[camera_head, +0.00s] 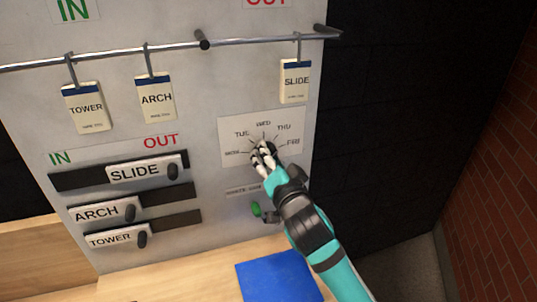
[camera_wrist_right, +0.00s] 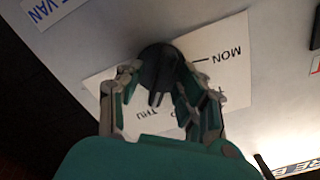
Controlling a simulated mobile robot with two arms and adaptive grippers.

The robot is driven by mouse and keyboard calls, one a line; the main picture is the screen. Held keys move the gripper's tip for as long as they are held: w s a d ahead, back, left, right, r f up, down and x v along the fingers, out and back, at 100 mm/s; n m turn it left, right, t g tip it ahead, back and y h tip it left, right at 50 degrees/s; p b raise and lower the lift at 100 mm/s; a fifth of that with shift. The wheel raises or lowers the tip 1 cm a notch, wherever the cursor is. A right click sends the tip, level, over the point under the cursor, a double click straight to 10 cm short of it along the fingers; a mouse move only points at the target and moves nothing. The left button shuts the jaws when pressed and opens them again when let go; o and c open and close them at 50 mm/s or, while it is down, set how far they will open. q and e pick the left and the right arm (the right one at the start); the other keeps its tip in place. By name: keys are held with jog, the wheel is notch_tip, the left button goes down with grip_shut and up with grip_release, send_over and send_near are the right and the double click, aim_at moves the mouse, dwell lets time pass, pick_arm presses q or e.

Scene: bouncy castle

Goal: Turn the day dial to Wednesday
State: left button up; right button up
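The day dial (camera_head: 264,147) is a dark knob on a white card (camera_head: 232,130) marked MON, TUE, WED, THU and FRI, fixed to the grey board. My right gripper (camera_head: 262,155) is at the dial, with its fingers on either side of the knob and partly covering it. In the right wrist view the black dial (camera_wrist_right: 158,66) sits between the fingertips of my right gripper (camera_wrist_right: 160,75), which appear closed against its sides. My left gripper is not in view.
Hanging tags TOWER (camera_head: 87,108), ARCH (camera_head: 156,99) and SLIDE (camera_head: 296,81) hang from a rail above. Sliders SLIDE, ARCH and TOWER (camera_head: 117,238) are at lower left. A green knob (camera_head: 256,209) lies just below the dial card. A blue sheet (camera_head: 278,277) lies on the wooden surface.

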grip_shut()
dwell(0.3)
jog(key=shift+w, duration=0.1)
jog(key=n+p, duration=0.2)
jog(key=n, duration=0.2)
jog(key=shift+a+r, duration=0.1)
jog(key=shift+r, duration=0.05)
jog(key=shift+n+p, duration=0.75)
jog(key=shift+n, duration=1.05)
grip_release()
